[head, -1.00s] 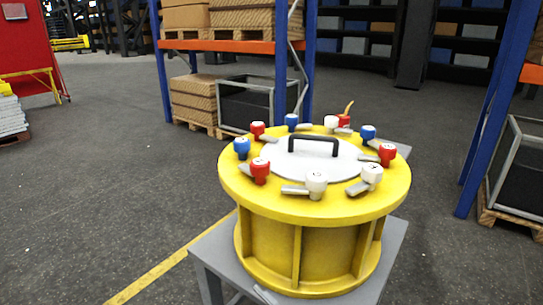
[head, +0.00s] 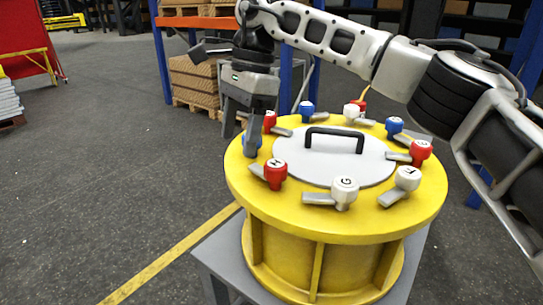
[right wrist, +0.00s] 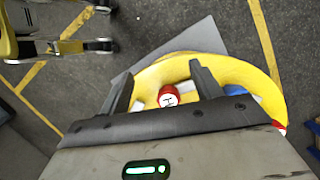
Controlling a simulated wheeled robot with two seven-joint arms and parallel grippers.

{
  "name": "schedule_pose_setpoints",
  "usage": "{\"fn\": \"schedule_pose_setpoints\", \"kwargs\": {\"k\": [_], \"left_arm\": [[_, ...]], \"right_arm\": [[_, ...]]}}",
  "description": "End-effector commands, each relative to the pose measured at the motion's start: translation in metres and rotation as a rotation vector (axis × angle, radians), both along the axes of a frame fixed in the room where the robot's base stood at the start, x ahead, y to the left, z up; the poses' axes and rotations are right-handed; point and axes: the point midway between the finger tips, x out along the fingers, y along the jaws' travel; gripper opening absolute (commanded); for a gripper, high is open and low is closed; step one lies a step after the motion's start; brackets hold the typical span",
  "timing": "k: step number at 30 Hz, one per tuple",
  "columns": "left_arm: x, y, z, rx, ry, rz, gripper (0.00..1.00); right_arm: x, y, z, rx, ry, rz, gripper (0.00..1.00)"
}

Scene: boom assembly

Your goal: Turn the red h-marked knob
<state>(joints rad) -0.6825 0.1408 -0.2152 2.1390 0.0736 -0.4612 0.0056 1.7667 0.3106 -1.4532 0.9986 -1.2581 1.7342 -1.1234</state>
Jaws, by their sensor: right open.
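The red knob marked H (head: 275,172) stands on the front left of the round yellow drum lid (head: 310,200), with a grey lever pointing to its upper left. In the right wrist view the red H knob (right wrist: 168,97) shows between my two fingers, apart from both. My right gripper (head: 240,140) is open and empty, pointing down over the lid's left edge, left of and above the H knob in the head view. One finger partly hides a blue knob (head: 248,148). My left gripper is not in view.
Several other red, blue and white knobs ring the lid, including white G (head: 344,190) and F (head: 407,178). A black handle (head: 334,138) rises from the grey centre plate (head: 300,165). The drum stands on a grey table (head: 215,255). Racks are behind; open floor lies left.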

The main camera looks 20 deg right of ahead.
Motion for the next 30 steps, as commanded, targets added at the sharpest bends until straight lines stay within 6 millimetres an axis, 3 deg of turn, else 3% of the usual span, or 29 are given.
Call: {"fn": "schedule_pose_setpoints", "kwargs": {"k": [1, 4, 6, 9, 14, 30], "left_arm": [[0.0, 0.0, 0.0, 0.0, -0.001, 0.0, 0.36], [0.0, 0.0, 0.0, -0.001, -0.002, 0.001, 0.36], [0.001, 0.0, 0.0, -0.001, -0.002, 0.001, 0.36], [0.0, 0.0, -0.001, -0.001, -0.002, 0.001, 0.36], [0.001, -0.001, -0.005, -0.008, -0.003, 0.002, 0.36], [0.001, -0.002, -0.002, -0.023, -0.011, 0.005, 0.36]], "right_arm": [[0.006, -0.022, 0.023, -0.075, -0.041, -0.012, 0.64], [0.008, -0.053, 0.053, -0.182, -0.08, -0.029, 0.64], [0.008, -0.065, 0.064, -0.223, -0.091, -0.037, 0.64], [0.008, -0.072, 0.065, -0.246, -0.095, -0.041, 0.64], [0.007, -0.073, 0.041, -0.246, -0.092, -0.041, 0.64], [0.007, -0.071, -0.067, -0.242, -0.093, -0.04, 0.64]]}}
